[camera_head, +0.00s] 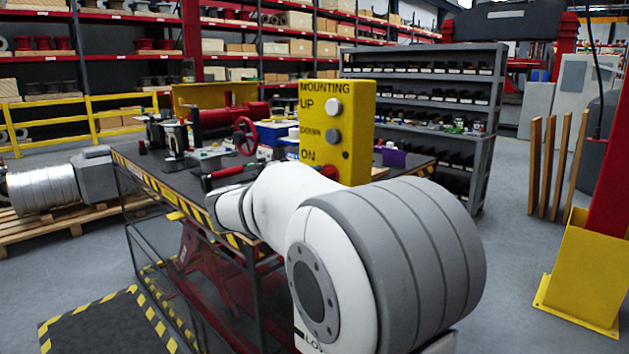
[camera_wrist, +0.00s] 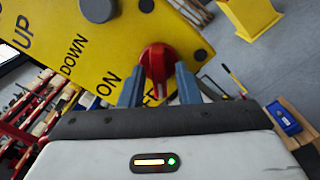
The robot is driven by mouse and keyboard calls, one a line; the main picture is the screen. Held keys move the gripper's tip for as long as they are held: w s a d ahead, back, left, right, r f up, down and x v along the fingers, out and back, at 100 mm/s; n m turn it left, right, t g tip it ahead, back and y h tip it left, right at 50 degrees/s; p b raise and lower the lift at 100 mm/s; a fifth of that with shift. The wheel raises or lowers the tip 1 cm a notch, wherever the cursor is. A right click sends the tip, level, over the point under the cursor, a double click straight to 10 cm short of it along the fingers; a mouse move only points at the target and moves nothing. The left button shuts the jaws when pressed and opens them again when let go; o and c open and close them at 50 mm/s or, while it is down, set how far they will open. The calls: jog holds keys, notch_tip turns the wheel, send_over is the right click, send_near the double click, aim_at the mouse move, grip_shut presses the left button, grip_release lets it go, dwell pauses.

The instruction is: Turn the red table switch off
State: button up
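The yellow control box (camera_head: 352,118) stands over the work table (camera_head: 170,178), with MOUNTING, UP, DOWN and ON lettering and two grey buttons. It fills the upper left of the wrist view (camera_wrist: 92,50). The red switch (camera_wrist: 158,62) is a round knob on its face, between the ON label and another label that is mostly covered. My gripper (camera_wrist: 160,75) has one blue-grey finger on each side of the knob, close to it. I cannot tell whether the fingers press on it. In the head view my arm hides the gripper.
A red handwheel (camera_head: 246,136) and other fixtures stand on the table left of the box. A grey shelf rack (camera_head: 480,135) stands behind. Wooden planks (camera_head: 550,165) and a yellow post base (camera_head: 583,275) stand at the right. Open floor lies between.

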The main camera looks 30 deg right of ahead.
jog(key=shift+o, duration=0.5)
jog(key=shift+a, duration=0.1)
jog(key=v, duration=0.7)
jog(key=shift+a, duration=0.25)
jog(key=shift+s, duration=0.15)
